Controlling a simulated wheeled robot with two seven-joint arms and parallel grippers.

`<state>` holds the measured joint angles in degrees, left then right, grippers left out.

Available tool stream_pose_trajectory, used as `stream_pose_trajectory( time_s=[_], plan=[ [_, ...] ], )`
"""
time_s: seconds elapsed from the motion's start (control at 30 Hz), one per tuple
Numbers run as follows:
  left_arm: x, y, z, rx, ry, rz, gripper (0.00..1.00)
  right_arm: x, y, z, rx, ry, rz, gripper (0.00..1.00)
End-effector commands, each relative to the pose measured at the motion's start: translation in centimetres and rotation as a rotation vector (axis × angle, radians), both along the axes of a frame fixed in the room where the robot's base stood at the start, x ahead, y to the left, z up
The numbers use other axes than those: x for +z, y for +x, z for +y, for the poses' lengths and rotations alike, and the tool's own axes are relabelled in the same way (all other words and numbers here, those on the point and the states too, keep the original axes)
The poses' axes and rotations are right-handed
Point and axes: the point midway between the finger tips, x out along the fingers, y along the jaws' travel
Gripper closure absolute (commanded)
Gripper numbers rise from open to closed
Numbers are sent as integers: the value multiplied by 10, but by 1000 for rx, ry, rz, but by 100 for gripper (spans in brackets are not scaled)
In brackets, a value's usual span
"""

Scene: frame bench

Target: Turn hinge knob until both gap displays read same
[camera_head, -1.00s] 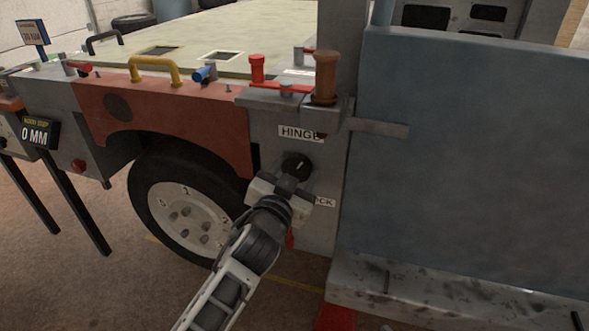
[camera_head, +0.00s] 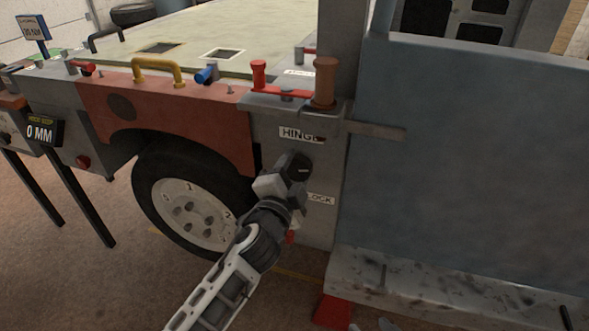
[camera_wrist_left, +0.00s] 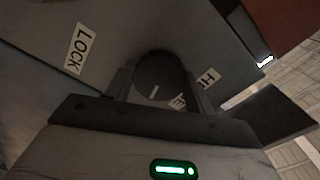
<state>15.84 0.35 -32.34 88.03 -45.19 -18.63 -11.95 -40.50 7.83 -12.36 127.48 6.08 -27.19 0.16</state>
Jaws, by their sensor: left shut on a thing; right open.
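The black round hinge knob (camera_head: 299,170) sits on the grey panel below the HINGE label (camera_head: 300,135). My left gripper (camera_head: 289,174) is shut on this knob. In the left wrist view, the knob (camera_wrist_left: 158,82) with its pale mark lies between the two fingers (camera_wrist_left: 160,95). A gap display (camera_head: 41,132) at the far left reads 0 MM. I cannot make out a second gap reading. Two small grey tips at the bottom edge appear to be my right gripper (camera_head: 371,326), apart and empty.
A LOCK label (camera_head: 320,199) is below the knob, partly behind my gripper. A wheel (camera_head: 190,205) stands to the left, and a large blue-grey door panel (camera_head: 470,180) to the right. A red clamp (camera_head: 285,90) is above. A red block (camera_head: 333,311) is on the floor.

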Motion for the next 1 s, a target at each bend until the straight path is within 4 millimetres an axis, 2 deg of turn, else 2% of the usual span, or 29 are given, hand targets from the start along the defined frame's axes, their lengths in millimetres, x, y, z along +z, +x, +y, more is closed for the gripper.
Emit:
stream_pose_trajectory(
  time_s=[0.3, 0.7, 0.73, 0.8, 1.0],
  plan=[
    [0, 0, 0, 1, 70, -22, 69, 1, 1, -1, -1, -1, 1, 57],
    [0, 0, 1, 1, 72, -23, 69, 0, 1, -1, -1, -2, 2, 57],
    [0, 0, 0, 1, 72, -23, 41, 0, 1, -1, -1, -2, 2, 57],
    [0, 0, 0, 1, 72, -23, 25, 0, 1, -1, -1, -2, 2, 57],
    [0, 0, 0, 1, 71, -23, 25, 0, 1, -1, -1, -2, 2, 57]
  ],
)
